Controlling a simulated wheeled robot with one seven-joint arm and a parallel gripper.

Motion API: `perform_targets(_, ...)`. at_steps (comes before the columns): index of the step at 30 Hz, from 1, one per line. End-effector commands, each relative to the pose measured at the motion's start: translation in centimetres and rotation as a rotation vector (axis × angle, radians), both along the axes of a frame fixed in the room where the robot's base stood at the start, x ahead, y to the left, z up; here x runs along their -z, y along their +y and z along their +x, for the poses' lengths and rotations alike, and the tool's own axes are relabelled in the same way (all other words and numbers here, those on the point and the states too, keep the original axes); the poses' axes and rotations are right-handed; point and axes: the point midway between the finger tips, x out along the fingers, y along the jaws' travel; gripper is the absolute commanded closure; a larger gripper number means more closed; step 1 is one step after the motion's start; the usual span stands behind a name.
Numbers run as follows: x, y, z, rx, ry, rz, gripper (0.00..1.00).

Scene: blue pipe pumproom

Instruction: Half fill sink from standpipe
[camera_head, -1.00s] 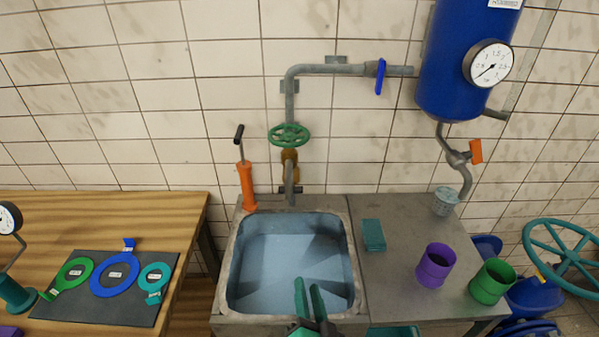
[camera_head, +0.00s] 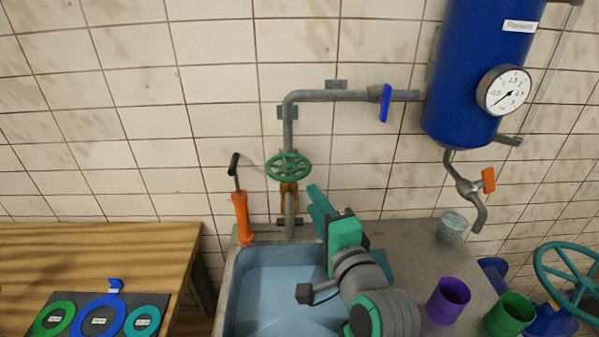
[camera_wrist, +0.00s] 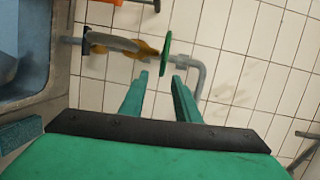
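The green handwheel (camera_head: 288,167) sits on the brass valve (camera_head: 289,193) of the grey standpipe (camera_head: 289,125), above the sink (camera_head: 233,268). In the wrist view, my gripper (camera_wrist: 160,76) is open and empty, with the handwheel (camera_wrist: 166,53) edge-on just beyond the fingertips.
An orange hand pump (camera_head: 242,216) stands left of the standpipe. A blue tank (camera_head: 470,75) with a gauge hangs at right, above a clear cup (camera_head: 452,227). A purple cup (camera_head: 447,301) and a green cup (camera_head: 509,315) stand on the counter. A wooden table (camera_head: 100,260) is at left.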

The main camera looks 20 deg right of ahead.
Motion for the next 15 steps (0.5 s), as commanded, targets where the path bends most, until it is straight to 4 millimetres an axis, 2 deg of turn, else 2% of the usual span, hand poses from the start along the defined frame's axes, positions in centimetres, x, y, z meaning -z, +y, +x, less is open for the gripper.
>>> perform_targets(4,-0.7,-0.4,0.2,0.0,-0.005,0.019,0.71)
perform_targets(7,-0.6,-0.5,1.0,0.0,-0.003,0.021,0.71)
perform_targets(15,-0.2,-1.0,5.4,0.009,-0.004,0.02,0.71)
